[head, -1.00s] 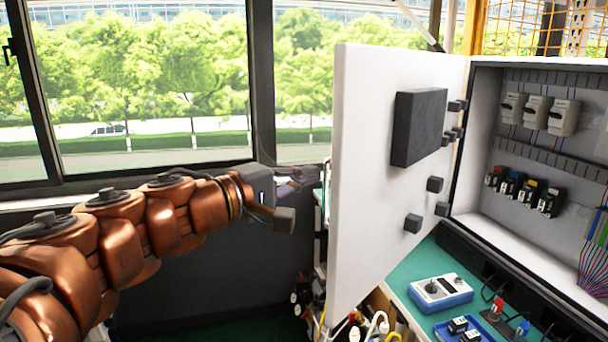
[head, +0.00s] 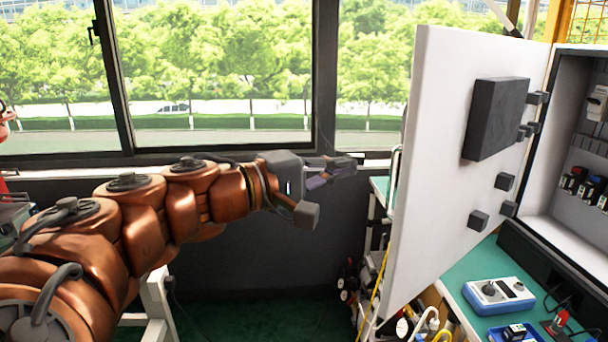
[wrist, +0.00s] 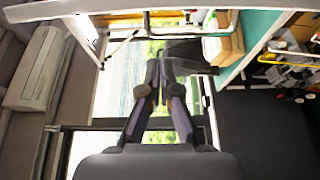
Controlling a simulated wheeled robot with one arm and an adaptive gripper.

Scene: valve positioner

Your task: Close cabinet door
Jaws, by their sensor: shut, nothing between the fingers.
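The white cabinet door (head: 455,160) stands wide open in the head view, hinged at its right edge to the grey cabinet (head: 575,150). Its inner face carries a dark box and several small dark blocks. My gripper (head: 352,164) is left of the door's free edge, apart from it, with its fingers pointing right. The fingers are closed together and empty. In the wrist view my gripper (wrist: 155,68) shows with its fingertips together. I cannot make out the cabinet door for certain in the wrist view.
A green-topped bench (head: 462,272) under the cabinet holds a blue and white device (head: 498,294) and a blue tray (head: 516,333). Cables and bottles crowd below the door. A window (head: 225,75) spans the back. The floor below my gripper looks clear.

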